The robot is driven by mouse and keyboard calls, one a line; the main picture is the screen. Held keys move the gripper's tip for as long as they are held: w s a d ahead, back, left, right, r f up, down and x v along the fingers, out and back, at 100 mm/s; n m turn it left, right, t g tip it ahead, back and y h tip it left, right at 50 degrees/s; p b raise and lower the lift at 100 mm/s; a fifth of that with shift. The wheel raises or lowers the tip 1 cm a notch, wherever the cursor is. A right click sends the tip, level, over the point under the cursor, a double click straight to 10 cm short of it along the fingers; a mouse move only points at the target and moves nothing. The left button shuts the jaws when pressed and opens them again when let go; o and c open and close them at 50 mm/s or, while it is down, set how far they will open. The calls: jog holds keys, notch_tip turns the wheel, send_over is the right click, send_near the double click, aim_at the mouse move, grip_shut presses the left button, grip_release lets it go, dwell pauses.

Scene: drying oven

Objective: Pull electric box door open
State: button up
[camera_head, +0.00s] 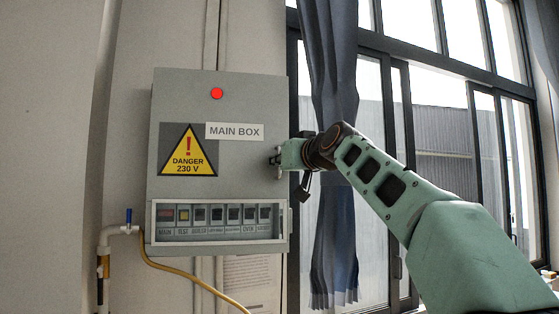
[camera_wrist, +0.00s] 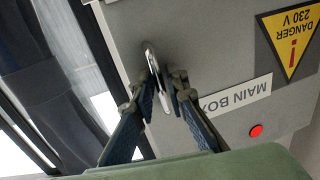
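The grey electric box (camera_head: 230,200) is mounted on the wall in the head view, and its door (camera_head: 235,110) looks closed. The door bears a "MAIN BOX" label, a yellow danger sign and a red light. A slim metal handle (camera_wrist: 151,58) sits near the door's edge in the wrist view. My gripper (camera_head: 278,158) is at the door's right edge. In the wrist view my gripper (camera_wrist: 164,90) has one finger on each side of the handle, close against it. The handle's lower end is partly hidden by the fingers.
A windowed breaker panel (camera_head: 215,220) is at the box's bottom. A pipe with a blue valve (camera_head: 128,216) and a yellow hose (camera_head: 190,277) are at lower left. A dark curtain (camera_head: 335,230) and windows are behind my arm on the right.

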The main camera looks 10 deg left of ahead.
jog(key=shift+c, duration=0.6)
grip_shut()
jog(key=shift+s, duration=0.1)
